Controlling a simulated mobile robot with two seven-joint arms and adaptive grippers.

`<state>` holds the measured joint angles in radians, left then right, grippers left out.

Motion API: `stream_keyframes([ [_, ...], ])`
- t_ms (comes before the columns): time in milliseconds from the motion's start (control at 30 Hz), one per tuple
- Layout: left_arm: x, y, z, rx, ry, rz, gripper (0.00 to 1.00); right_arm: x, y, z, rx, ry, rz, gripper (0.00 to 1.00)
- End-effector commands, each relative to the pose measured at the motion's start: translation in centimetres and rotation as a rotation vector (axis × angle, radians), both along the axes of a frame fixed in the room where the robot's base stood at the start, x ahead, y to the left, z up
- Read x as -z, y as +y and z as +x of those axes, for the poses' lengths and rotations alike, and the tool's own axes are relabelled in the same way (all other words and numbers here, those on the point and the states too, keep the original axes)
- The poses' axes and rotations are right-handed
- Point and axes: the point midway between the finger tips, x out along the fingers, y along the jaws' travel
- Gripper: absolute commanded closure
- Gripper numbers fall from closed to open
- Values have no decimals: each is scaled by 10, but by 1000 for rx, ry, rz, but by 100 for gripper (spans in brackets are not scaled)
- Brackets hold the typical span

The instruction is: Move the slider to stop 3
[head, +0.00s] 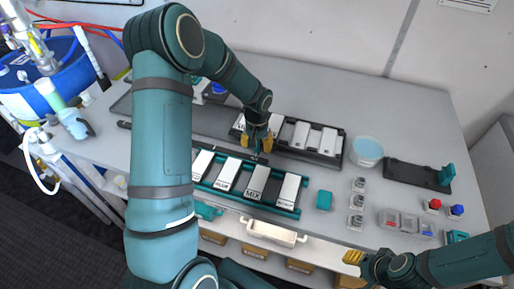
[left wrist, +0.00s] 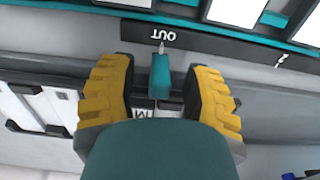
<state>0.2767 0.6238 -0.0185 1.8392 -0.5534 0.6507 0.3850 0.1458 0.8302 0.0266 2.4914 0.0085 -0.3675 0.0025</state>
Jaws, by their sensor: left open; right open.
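The slider knob, a small teal block (left wrist: 160,78) with a thin metal pointer, shows in the left wrist view. Its pointer is at the OUT label on a dark strip (left wrist: 215,40); another mark on the strip, to the right, is too small to read surely. My left gripper (left wrist: 160,95) is open, with its yellow fingertips on either side of the knob and a gap at each side. In the head view my left gripper (head: 257,145) is between the two rows of panels and hides the knob. My right gripper (head: 352,258) is open and empty at the lower right.
A teal-framed tray (head: 247,205) of white labelled blocks lies in front of my left gripper, and a black tray (head: 340,145) of white blocks behind. A pale blue bowl (head: 366,150), a black plate (head: 408,175) and small red and blue buttons (head: 456,211) stand to the right.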

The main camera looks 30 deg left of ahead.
Motion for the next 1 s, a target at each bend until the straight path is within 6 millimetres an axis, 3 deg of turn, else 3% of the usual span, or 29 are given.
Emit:
stream_keyframes([
  [200,16,0,0,0,0,0,52,1,0,0,0,0,0,53],
  [500,18,0,0,0,0,0,52,1,0,0,0,0,0,53],
  [533,18,0,0,0,0,0,56,1,0,0,0,0,0,53],
  [667,18,0,0,0,0,0,100,1,0,0,0,0,0,53],
  [1000,18,1,0,0,0,0,100,1,0,0,0,0,0,53],
])
